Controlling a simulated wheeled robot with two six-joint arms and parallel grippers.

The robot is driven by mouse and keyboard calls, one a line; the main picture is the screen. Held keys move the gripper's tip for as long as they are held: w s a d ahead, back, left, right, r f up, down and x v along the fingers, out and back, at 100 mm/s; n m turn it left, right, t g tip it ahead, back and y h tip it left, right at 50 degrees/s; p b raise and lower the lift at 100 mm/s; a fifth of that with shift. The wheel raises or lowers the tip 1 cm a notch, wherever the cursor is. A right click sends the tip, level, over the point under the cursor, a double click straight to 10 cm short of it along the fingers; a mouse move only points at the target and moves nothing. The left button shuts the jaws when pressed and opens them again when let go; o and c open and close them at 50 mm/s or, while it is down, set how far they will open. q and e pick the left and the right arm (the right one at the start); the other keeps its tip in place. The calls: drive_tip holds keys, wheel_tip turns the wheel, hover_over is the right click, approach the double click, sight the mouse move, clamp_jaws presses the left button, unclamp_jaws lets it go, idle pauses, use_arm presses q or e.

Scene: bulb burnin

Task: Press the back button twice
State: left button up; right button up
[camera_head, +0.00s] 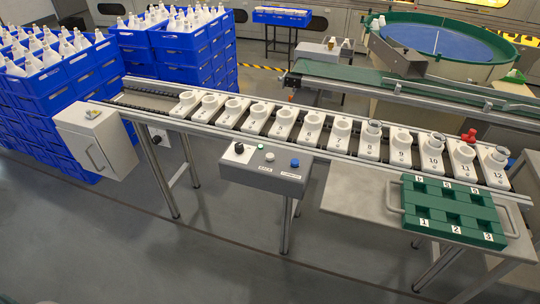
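A grey control box (262,180) is mounted on the front of the conveyor. Its top carries a black knob (239,148), a small green button (261,146), a white button (270,157) and a blue button (295,163). A small label in front of the white button seems to read BACK. Another label sits in front of the blue button, too small to read surely. Nothing covers the buttons. Neither of my grippers shows clearly; only small dark bits appear at the bottom edge.
White numbered holders (312,126) line the conveyor, several at the right holding bulb-like pieces. A green tray (455,211) lies on a metal shelf at the right. A grey box (95,139) hangs at the left. Blue crates (50,90) stack behind. Floor in front is clear.

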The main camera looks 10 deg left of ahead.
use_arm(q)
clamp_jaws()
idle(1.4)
